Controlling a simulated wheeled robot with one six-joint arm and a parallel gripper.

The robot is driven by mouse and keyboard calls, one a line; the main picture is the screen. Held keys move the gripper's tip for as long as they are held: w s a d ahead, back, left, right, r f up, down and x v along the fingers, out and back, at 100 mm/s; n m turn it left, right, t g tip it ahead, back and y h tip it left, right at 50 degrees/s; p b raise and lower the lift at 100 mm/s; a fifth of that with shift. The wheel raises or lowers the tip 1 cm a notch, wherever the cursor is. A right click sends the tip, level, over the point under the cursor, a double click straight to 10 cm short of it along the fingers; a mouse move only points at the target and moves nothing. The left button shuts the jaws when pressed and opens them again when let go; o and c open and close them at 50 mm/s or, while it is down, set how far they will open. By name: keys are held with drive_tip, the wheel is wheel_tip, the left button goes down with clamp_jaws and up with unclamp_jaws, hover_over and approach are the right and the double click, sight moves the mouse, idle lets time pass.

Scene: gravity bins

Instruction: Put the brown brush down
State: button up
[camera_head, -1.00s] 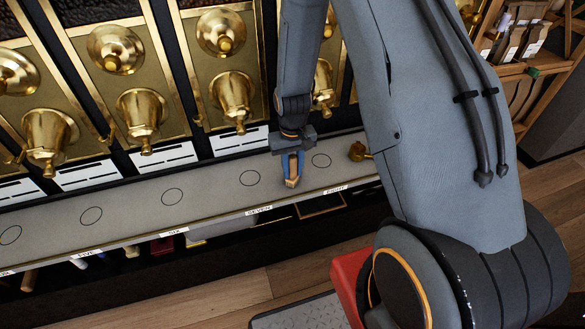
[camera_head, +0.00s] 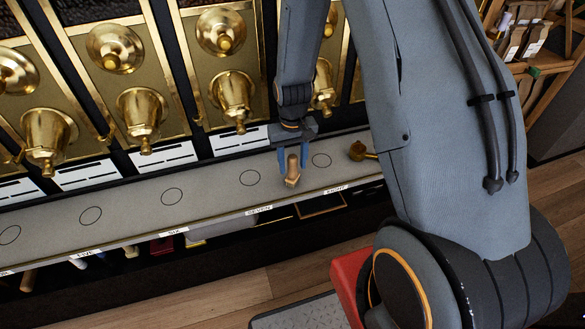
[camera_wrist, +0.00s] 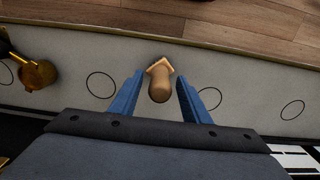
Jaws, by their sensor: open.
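The brown brush (camera_head: 292,170) stands on the grey shelf (camera_head: 215,195) between the circles near the labels SEVEN and EIGHT. In the wrist view the brush (camera_wrist: 160,82) shows a rounded handle end towards me and a wider, pale part beyond it. My gripper (camera_head: 293,160) is open around the brush. In the wrist view its blue fingers (camera_wrist: 160,98) are on either side of the brush, with a gap on both sides. The underside of the brush is hidden.
Brass bins with spouts (camera_head: 231,95) stand behind the shelf. Drawn circles (camera_head: 250,178) on the shelf are empty. The shelf's front edge is close to the brush.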

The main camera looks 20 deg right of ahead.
wheel_tip(320, 180, up, 8)
drive_tip(key=shift+r+b, duration=0.25)
drive_tip(key=shift+b, duration=0.2)
drive_tip(key=shift+s+r, duration=0.1)
drive_tip(key=shift+r, duration=0.4)
drive_tip(key=s+r, duration=0.4)
drive_tip(key=s, duration=0.4)
drive_tip(key=s+r, duration=0.4)
drive_tip(key=s, duration=0.5)
drive_tip(key=shift+r, duration=0.35)
drive_tip(key=shift+o, duration=0.4)
drive_tip(key=shift+a, duration=0.1)
